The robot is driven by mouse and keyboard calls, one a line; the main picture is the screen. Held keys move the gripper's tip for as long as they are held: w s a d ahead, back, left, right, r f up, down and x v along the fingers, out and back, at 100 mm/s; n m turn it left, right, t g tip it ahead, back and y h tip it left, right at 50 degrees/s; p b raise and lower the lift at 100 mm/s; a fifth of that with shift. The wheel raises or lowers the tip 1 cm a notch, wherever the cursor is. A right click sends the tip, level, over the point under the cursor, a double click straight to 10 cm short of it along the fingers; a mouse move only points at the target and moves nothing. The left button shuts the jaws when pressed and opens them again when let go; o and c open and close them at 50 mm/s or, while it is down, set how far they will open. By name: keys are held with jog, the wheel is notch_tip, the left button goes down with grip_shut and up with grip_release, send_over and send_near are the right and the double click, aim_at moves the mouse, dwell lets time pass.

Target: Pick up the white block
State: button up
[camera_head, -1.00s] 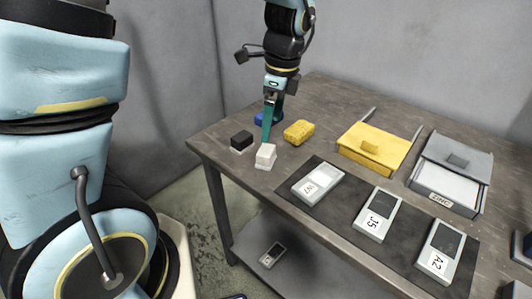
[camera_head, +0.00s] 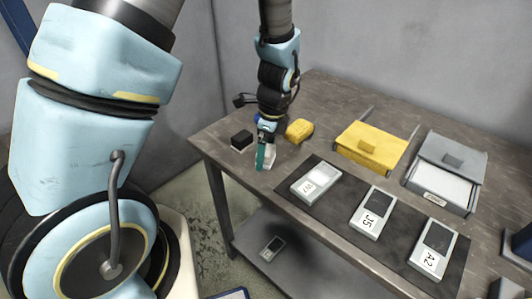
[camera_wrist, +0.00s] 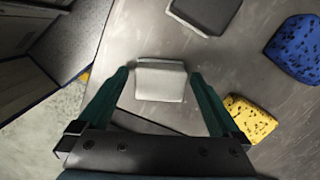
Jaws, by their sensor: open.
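The white block (camera_wrist: 160,82) lies on the table between the two green fingers of my gripper (camera_wrist: 162,88) in the wrist view. The fingers are open, one on each side of it, with a small gap visible at the left and right. In the head view my gripper (camera_head: 265,157) is low at the table's near left corner. It hides part of the white block (camera_head: 271,156), which shows just to its right.
A black block (camera_head: 242,140) lies close to the left, and a yellow sponge (camera_head: 299,130) to the right. A blue piece (camera_wrist: 296,48) is beyond. Grey labelled devices (camera_head: 317,183) lie on a dark mat. A yellow bin (camera_head: 370,147) and a grey bin (camera_head: 445,172) stand farther right.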

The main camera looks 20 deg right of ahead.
jog(key=shift+c, duration=0.4)
jog(key=c, duration=1.4)
jog(key=shift+r, duration=0.1)
notch_tip(320, 180, up, 10)
jog(key=shift+f+b, duration=0.1)
jog(key=shift+b, duration=1)
